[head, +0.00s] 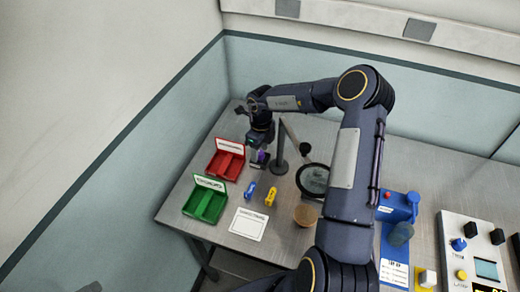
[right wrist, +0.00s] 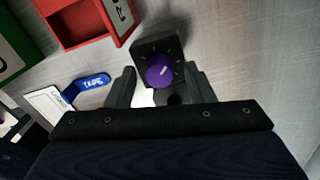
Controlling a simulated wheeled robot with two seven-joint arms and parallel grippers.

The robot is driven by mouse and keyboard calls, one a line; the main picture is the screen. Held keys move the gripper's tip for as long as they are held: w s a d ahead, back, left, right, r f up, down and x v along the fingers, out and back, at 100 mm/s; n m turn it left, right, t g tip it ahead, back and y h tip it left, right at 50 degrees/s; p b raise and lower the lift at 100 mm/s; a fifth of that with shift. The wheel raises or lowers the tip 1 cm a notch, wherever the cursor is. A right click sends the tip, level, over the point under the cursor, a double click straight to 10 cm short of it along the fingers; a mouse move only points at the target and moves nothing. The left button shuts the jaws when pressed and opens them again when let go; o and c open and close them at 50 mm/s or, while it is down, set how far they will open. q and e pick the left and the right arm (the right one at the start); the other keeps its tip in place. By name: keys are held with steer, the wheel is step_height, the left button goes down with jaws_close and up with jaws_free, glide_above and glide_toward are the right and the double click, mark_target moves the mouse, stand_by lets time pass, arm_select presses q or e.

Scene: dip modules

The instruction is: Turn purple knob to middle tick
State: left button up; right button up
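The purple knob (right wrist: 161,71) sits on a dark box (right wrist: 152,46) with small pale ticks around the knob. A short white pointer mark on the knob slants toward the upper right in the right wrist view. In the head view the purple knob (head: 261,157) shows small at the far left of the table, below my right gripper (head: 259,148). In the right wrist view the right gripper (right wrist: 160,76) is open, one finger on each side of the knob, with a visible gap on both sides. My left gripper is not in view.
A red tray (head: 215,165) stands close beside the box, with a green tray (head: 195,203) nearer. A blue tag (head: 250,191), yellow item (head: 270,196), white card (head: 248,224) and magnifier on a stand (head: 313,180) lie nearby. A control panel (head: 450,240) is at the right.

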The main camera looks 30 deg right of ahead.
mark_target(260, 152)
step_height(260, 152, up, 8)
steer(key=shift+w+d+f+b, duration=0.1)
steer(key=shift+d+b, duration=0.05)
steer(key=shift+b, duration=0.45)
stand_by(0.4)
